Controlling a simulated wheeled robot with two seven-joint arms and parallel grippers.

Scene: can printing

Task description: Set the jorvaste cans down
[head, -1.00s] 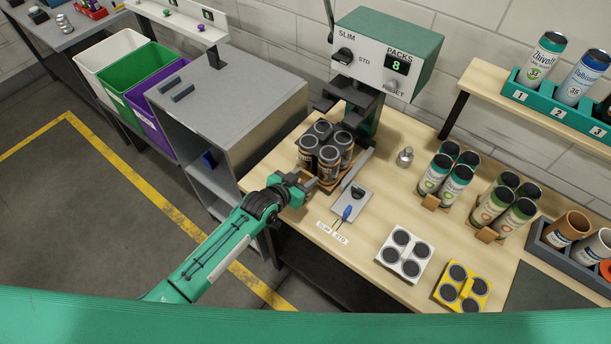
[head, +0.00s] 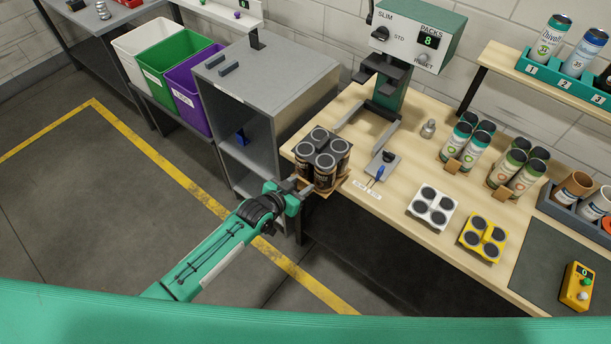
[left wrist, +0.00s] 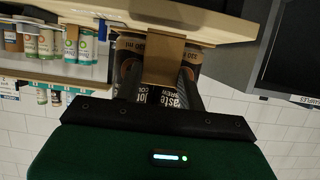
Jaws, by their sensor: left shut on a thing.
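The jorvaste cans (head: 325,176) are a pack of dark cans with grey-black lids in a brown cardboard carrier (head: 341,183). The pack is at the left front corner of the wooden bench, partly out over its edge. I cannot tell whether it touches the bench top. My left gripper (head: 301,189) is shut on the pack's carrier from the front left. In the left wrist view, the fingers (left wrist: 163,90) are on either side of a cardboard tab (left wrist: 165,58), with can labels (left wrist: 130,52) behind, the picture upside down. My right gripper is not in view.
A packing press (head: 418,38) reading 8 stands behind the pack. White (head: 432,208) and yellow (head: 483,239) packs, other can packs (head: 467,146) and a yellow button box (head: 578,287) are to the right.

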